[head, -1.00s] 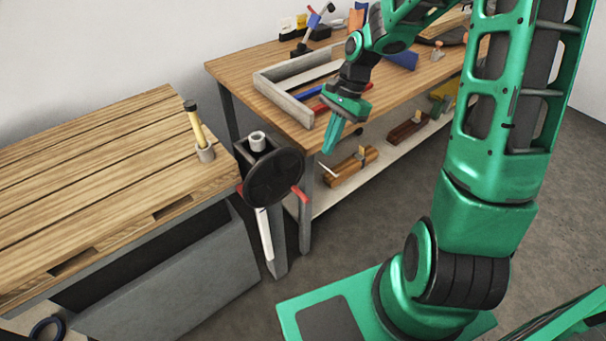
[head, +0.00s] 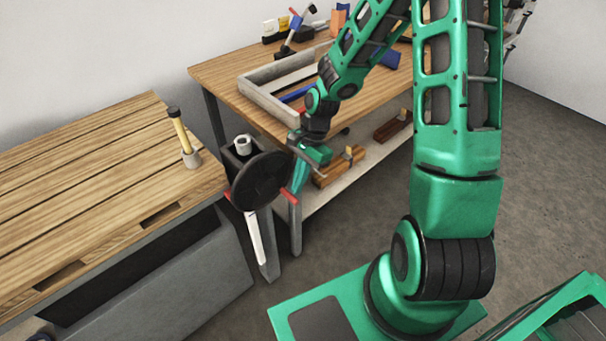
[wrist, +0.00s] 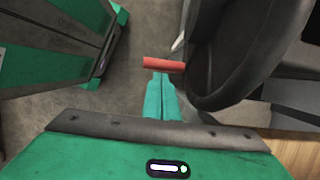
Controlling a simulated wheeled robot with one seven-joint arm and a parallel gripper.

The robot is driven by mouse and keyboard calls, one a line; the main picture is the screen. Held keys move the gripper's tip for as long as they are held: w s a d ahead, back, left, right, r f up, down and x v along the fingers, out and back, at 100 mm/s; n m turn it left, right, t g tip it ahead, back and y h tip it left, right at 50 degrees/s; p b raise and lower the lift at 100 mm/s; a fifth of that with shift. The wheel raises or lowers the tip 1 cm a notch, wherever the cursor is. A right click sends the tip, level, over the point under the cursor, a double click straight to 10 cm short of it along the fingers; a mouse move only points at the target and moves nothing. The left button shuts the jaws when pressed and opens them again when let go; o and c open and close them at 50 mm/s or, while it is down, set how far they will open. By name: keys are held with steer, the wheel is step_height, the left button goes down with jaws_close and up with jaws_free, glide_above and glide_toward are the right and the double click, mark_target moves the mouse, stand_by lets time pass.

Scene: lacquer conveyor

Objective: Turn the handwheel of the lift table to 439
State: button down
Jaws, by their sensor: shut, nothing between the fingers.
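The handwheel (head: 262,182) is a dark round disc, tilted, on a dark post between the two benches. Red grips stick out at its rim, one at the right (head: 288,196). In the wrist view the wheel (wrist: 245,55) fills the upper right, and a red grip (wrist: 163,65) points left from its rim. My gripper (head: 297,188) is shut and empty at the right side of the wheel. In the wrist view its fingertips (wrist: 160,78) lie close to the red grip; I cannot tell whether they touch it. No number or scale is readable.
A wooden bench (head: 90,190) with a yellow-handled tool (head: 179,130) stands left. A second bench (head: 215,73) behind holds a grey frame (head: 262,98) and tools, with wooden blocks on its lower shelf. A white strip (head: 254,238) hangs below the wheel. Floor is clear at right.

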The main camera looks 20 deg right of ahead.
steer(key=shift+a+f, duration=0.1)
stand_by(0.3)
steer(key=shift+s+a+f+y, duration=0.15)
steer(key=shift+a+f+y, duration=0.1)
steer(key=shift+f+y, duration=0.35)
steer(key=shift+r, duration=0.15)
